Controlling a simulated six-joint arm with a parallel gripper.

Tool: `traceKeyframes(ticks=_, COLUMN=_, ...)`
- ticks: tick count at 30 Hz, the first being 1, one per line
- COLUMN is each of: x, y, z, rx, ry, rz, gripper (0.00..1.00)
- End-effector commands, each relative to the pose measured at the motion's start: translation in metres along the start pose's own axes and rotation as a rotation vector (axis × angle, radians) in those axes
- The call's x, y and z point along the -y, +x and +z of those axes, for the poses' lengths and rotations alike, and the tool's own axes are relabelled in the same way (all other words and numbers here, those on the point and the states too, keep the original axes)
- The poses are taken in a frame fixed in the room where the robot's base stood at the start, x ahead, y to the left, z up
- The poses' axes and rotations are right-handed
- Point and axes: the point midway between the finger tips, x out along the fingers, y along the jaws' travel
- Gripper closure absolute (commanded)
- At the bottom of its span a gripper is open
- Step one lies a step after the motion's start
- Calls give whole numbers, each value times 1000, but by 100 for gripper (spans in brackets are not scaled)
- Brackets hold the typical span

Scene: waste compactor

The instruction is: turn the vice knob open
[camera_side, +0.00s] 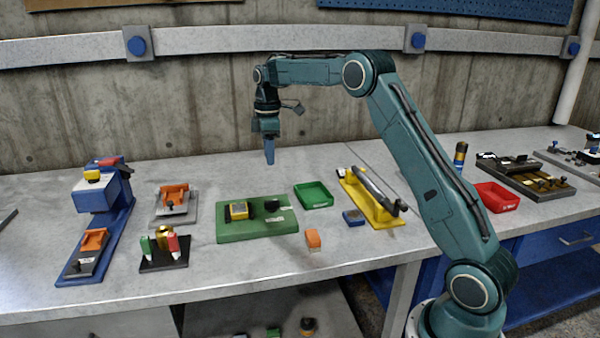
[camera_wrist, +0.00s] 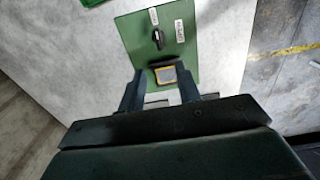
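A green base plate (camera_side: 258,231) lies on the bench, left of centre in the side view. It carries a black knob (camera_side: 272,205) and a yellow-framed block (camera_side: 238,210). The wrist view shows the knob (camera_wrist: 158,38) with a raised grip bar and two white labels on the plate (camera_wrist: 134,36), above and to the right of the knob. The label text is too small to read. The yellow-framed block (camera_wrist: 166,74) shows between my fingertips. My gripper (camera_side: 269,158) hangs above the plate, pointing down, clear of it. In the wrist view my gripper (camera_wrist: 160,88) is open and empty.
An empty green tray (camera_side: 314,195) and a yellow fixture with a rod (camera_side: 371,205) stand right of the plate. An orange block (camera_side: 313,239) and a small blue block (camera_side: 353,216) lie in front. Orange-jawed fixtures (camera_side: 174,198) and a blue machine (camera_side: 100,191) stand at left.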

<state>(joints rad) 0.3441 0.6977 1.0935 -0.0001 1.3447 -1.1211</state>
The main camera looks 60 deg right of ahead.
Motion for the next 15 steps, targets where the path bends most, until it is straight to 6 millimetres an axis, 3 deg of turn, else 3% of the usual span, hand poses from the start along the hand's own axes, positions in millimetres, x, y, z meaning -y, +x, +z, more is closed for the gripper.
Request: traceKeyframes(ticks=15, x=-4, y=14, z=1, rx=4, ry=-9, rz=-8, gripper=66)
